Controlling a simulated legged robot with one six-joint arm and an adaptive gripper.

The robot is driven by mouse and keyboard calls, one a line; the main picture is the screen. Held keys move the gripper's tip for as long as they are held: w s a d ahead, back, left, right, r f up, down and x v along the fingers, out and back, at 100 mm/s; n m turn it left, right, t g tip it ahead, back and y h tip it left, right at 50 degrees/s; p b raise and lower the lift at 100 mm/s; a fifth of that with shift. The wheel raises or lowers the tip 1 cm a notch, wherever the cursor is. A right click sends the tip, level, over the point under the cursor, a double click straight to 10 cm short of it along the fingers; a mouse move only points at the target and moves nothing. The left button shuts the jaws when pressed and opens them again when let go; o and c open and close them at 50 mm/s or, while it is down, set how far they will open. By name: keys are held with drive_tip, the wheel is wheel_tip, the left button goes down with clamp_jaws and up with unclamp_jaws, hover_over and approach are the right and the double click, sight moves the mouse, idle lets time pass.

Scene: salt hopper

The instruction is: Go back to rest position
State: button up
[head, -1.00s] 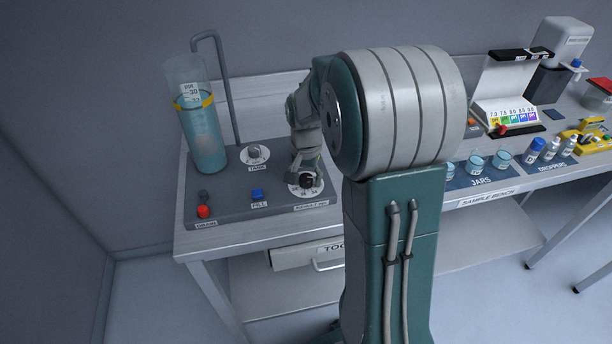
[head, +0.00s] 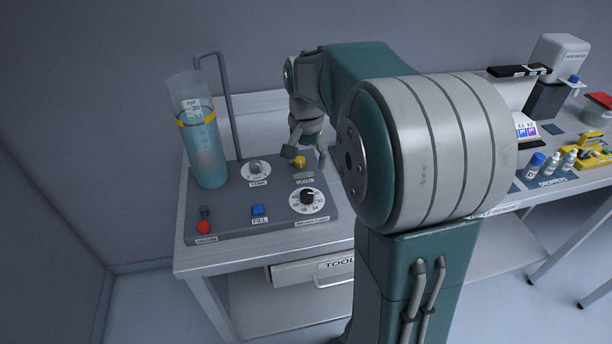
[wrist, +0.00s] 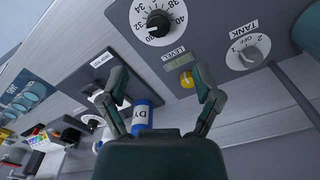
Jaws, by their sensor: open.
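My gripper (head: 306,157) is open and empty above the back right of the grey control panel (head: 230,213). In the wrist view the two fingers of my gripper (wrist: 163,88) are spread wide. The black numbered dial (head: 307,197) is uncovered, in front of my gripper and apart from it; it also shows in the wrist view (wrist: 158,23). A yellow part (head: 300,161) by the LEVEL label shows between the fingers in the head view, and this yellow part (wrist: 186,80) also shows in the wrist view. I cannot tell how high the fingertips are above it.
A clear cylinder (head: 201,140) with blue liquid and a yellow band stands at the panel's left. The TANK knob (head: 254,169), blue FILL button (head: 258,210) and red button (head: 204,227) are on the panel. Droppers (head: 567,161) and a yellow tool (head: 582,152) stand farther right.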

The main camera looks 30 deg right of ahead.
drive_tip(key=shift+r, duration=0.75)
drive_tip(key=s+a+r+n+t, duration=0.1)
drive_tip(key=s+a+n, duration=0.3)
drive_tip(key=s, duration=0.5)
drive_tip(key=s+a+r+n+t, duration=0.1)
drive_tip(key=s+a+n+t, duration=0.3)
drive_tip(key=s+a, duration=0.4)
drive_tip(key=shift+s+a+r+n+t, duration=0.3)
drive_tip(key=shift+s+r+n, duration=0.15)
drive_tip(key=shift+s, duration=0.7)
drive_tip(key=shift+w, duration=0.1)
